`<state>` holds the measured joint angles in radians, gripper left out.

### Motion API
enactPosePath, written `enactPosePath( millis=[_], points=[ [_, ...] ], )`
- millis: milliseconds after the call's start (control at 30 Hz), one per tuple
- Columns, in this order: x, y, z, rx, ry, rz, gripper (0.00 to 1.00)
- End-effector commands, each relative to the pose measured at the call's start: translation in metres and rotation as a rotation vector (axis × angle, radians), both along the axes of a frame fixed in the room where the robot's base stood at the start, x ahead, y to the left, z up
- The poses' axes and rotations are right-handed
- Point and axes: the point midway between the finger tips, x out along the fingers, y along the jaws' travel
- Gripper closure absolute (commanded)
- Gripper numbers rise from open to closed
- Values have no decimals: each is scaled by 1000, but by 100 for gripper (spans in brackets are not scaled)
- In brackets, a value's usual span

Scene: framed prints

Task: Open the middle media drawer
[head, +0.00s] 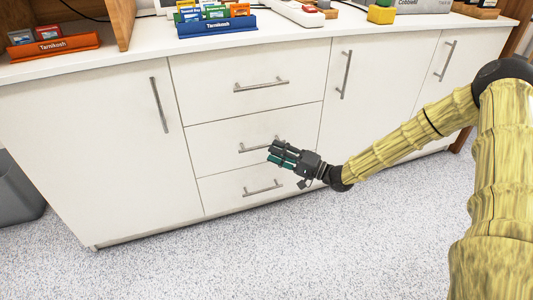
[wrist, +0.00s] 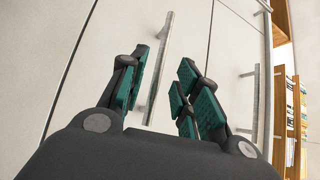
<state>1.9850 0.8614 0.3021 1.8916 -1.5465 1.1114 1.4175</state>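The middle drawer (head: 220,152) is in a stack of three white drawers and sits flush with the cabinet front. Its silver bar handle (head: 250,148) is partly hidden by my gripper at its right end. My gripper (head: 281,156) is in front of this drawer, near the handle's right end.
The top drawer (head: 215,85) and bottom drawer (head: 225,192) also look shut. Cabinet doors (head: 90,150) flank the stack. The countertop holds a blue card rack (head: 217,27) and an orange one (head: 55,47). A grey bin (head: 15,195) stands left. The speckled floor in front is clear.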

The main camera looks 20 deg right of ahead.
Motion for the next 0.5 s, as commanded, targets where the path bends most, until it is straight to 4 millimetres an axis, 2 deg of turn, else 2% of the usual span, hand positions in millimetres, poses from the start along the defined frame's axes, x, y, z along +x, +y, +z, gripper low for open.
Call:
enactPosePath(
  millis=[200, 500],
  points=[
    [19, 21, 1, 0, -1, 0, 68],
    [28, 31, 6, 0, 0, 0, 68]
  ],
)
